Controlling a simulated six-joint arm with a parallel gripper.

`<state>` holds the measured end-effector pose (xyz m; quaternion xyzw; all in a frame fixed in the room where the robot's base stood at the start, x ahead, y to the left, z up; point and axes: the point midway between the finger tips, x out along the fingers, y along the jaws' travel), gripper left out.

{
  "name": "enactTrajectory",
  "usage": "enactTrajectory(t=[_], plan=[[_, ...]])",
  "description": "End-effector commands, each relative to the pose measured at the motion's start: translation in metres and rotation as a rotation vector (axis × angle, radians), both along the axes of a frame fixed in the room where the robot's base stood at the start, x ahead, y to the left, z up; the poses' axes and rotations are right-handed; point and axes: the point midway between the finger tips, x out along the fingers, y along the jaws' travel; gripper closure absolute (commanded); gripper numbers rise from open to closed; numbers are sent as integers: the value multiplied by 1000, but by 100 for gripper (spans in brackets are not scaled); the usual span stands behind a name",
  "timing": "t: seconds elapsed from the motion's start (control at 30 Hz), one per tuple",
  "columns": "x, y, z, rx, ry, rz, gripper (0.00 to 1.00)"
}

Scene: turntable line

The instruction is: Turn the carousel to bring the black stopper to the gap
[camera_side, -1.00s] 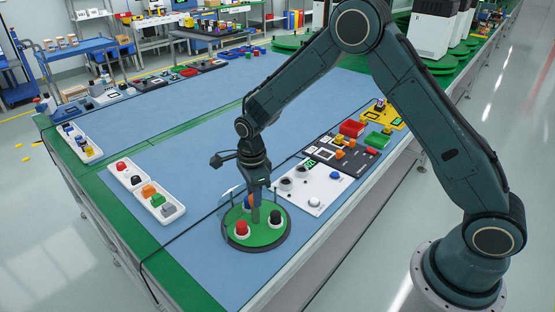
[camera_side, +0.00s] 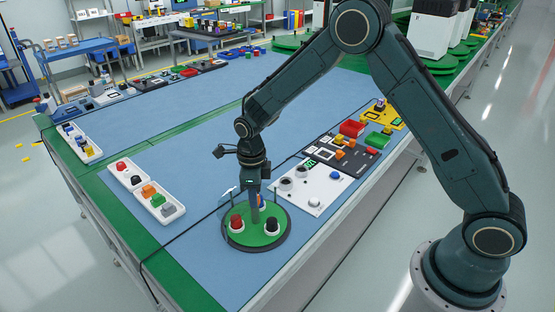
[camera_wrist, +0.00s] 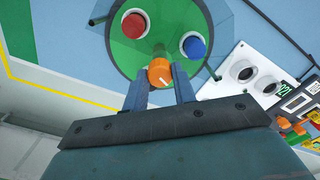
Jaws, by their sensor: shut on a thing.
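The carousel (camera_side: 254,239) is a round green disc with a dark rim near the table's front edge; it also shows in the wrist view (camera_wrist: 128,58). My gripper (camera_wrist: 160,79) points down over the disc, shut on an orange knob (camera_wrist: 159,72). The black stopper is not visible in the wrist view. I cannot make out the gap clearly.
A clear guard (camera_side: 227,204) stands by the carousel's far left edge. A white panel (camera_side: 318,190) with round fittings lies just right of it. A white tray (camera_side: 143,193) of coloured parts lies to the left. The blue tabletop (camera_side: 205,150) behind is mostly free.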

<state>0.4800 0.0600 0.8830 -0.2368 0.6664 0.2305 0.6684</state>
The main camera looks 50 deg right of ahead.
Motion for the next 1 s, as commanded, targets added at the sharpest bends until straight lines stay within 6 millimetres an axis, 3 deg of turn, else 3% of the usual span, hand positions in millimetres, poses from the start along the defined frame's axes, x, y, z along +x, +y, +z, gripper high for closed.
enactTrajectory(t=[0.83,0.87,0.93,1.0], plan=[[1,-1,2,-2,-3,-101,100],[1,-1,2,-2,-3,-101,69],[1,-1,2,-2,-2,-101,56],[0,-1,1,-2,-1,-100,51]])
